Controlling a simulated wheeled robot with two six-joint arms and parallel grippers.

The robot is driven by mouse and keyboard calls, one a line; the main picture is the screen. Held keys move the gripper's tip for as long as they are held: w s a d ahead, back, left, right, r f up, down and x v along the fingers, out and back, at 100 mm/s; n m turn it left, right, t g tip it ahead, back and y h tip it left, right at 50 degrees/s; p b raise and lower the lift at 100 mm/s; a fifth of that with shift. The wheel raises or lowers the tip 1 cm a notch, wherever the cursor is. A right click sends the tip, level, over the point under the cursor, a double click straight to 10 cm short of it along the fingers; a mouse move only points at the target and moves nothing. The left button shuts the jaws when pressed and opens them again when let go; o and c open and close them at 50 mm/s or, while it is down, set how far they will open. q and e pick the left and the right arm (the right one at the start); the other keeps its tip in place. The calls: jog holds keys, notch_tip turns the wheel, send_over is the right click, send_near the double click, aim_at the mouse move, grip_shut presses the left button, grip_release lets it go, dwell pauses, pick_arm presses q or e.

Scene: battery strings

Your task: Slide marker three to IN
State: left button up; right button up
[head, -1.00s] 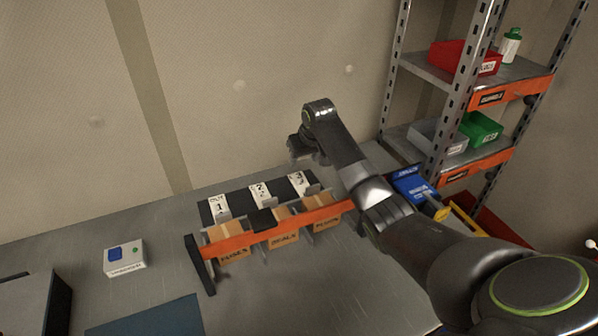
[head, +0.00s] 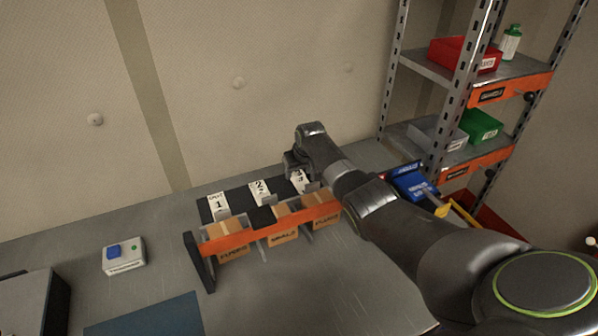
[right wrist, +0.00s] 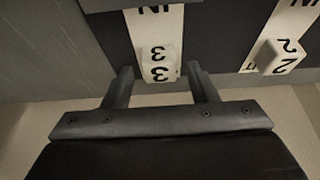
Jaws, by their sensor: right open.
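The white strip of marker three (head: 298,181) is at the right end of a black board (head: 238,201), partly hidden by my right gripper (head: 296,168). In the right wrist view, the strip carrying 3s (right wrist: 158,52) appears upside down, with "IN" at its top edge. My right gripper (right wrist: 160,82) is open there, one finger on each side of the strip's lower part. I cannot tell whether the fingers touch it. Marker two (right wrist: 282,57) is a raised white tile to the right, and its strip shows in the head view (head: 260,192). My left gripper is not in view.
An orange rail (head: 240,241) with cardboard boxes (head: 283,232) stands in front of the board. Strip one (head: 218,206) is at the left. A white box with a blue button (head: 124,256) sits on the table. A shelf rack with bins (head: 480,127) stands at right.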

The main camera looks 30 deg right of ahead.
grip_shut()
dwell(0.4)
